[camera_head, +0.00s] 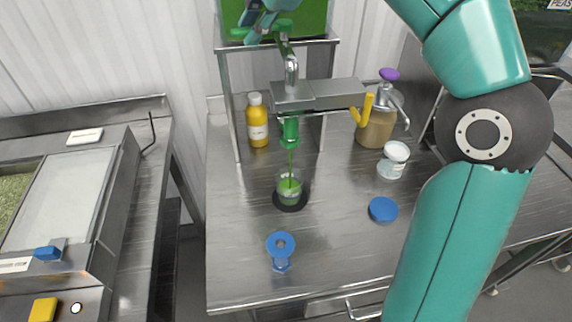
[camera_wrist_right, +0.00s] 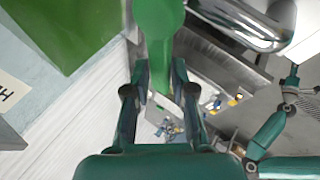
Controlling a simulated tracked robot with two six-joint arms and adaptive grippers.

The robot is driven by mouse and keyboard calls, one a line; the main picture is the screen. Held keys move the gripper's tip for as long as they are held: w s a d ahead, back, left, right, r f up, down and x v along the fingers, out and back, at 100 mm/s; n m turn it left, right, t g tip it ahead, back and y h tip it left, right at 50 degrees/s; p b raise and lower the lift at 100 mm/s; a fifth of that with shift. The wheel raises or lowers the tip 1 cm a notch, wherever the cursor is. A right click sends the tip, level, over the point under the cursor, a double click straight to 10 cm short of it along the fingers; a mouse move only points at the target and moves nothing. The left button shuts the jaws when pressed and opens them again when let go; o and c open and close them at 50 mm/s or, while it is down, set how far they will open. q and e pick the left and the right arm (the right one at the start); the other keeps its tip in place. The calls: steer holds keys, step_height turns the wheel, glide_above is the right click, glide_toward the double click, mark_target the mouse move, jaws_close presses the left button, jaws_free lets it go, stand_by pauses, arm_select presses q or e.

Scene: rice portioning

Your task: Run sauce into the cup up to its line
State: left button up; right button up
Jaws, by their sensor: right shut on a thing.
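A clear cup (camera_head: 289,187) stands upright on a black round pad (camera_head: 291,204) under the green nozzle (camera_head: 289,130) of the sauce dispenser. A thin green stream runs from the nozzle into the cup, and green sauce shows inside it. The cup's line is too small to make out. My right gripper (camera_head: 262,22) is up at the top of the dispenser, shut on the green tap handle (camera_head: 283,29). In the right wrist view the handle (camera_wrist_right: 158,50) lies between the fingers of the right gripper (camera_wrist_right: 162,92). My left gripper is not in view.
A yellow bottle (camera_head: 257,122) stands left of the cup. A blue ring-topped item (camera_head: 281,250) is in front. The front left of the steel table (camera_head: 235,270) is clear.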

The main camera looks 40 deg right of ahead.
steer(key=shift+r, duration=0.1)
steer(key=shift+w+m+h+p, duration=0.4)
steer(key=shift+w+m+h, duration=0.25)
steer(key=shift+m, duration=0.45)
steer(key=shift+d+m+h, duration=0.25)
steer(key=shift+m+h, duration=0.1)
steer(key=shift+m, duration=0.05)
steer(key=o, duration=0.9)
steer(key=shift+w, duration=0.15)
steer(key=shift+o, duration=0.2)
